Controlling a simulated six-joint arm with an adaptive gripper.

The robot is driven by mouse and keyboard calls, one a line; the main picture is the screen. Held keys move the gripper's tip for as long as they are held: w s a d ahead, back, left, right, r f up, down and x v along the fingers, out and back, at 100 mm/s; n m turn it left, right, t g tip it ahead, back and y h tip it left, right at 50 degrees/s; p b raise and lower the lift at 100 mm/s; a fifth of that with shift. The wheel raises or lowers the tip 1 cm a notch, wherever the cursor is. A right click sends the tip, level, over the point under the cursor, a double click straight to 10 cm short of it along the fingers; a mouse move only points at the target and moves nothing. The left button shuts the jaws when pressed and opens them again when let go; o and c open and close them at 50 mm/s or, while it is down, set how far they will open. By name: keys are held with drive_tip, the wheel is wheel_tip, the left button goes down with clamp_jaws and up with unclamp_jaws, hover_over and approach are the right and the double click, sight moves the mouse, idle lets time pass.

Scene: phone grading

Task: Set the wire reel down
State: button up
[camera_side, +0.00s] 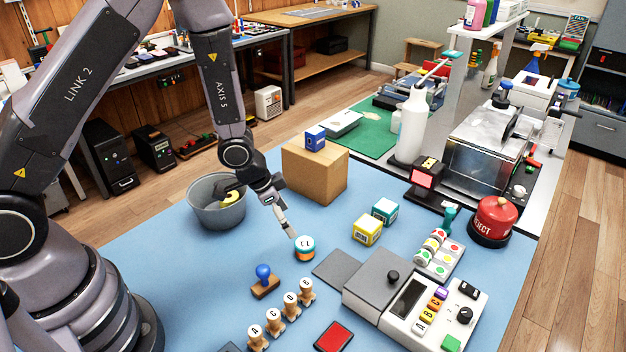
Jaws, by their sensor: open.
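A small round item (305,248) with a pale, marked top and teal and orange sides sits upright on the blue mat (205,285); it looks like the wire reel. My gripper (292,234) points down just to the upper left of it, with its tips close to its rim. The gripper is open. Its fingers are small and overlap from this angle, so I cannot tell whether they touch the reel.
A grey bucket (217,211) stands left of my gripper and a cardboard box (313,178) behind it. A blue-knobbed stamp (264,282) is in front. Yellow (367,230) and teal (385,210) cubes and a grey console (378,275) lie to the right.

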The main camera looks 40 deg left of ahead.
drive_tip(key=s+a+r+n+t+y, duration=0.1)
drive_tip(key=s+a+r, duration=0.15)
drive_tip(key=r, duration=0.45)
drive_tip(key=s+a+r+n+y, duration=0.1)
drive_tip(key=a+r, duration=0.2)
drive_tip(key=r, duration=0.4)
drive_tip(key=s+a+r+n+t+y, duration=0.1)
drive_tip(key=s+a+r+n, duration=0.15)
drive_tip(key=r, duration=0.55)
drive_tip(key=s+r+n, duration=0.1)
drive_tip(key=s+r, duration=0.3)
drive_tip(key=s, duration=0.4)
drive_tip(key=s+r+n, duration=0.1)
drive_tip(key=s+r, duration=0.4)
drive_tip(key=s, duration=0.4)
drive_tip(key=shift+a+h, duration=0.3)
drive_tip(key=shift+a, duration=0.15)
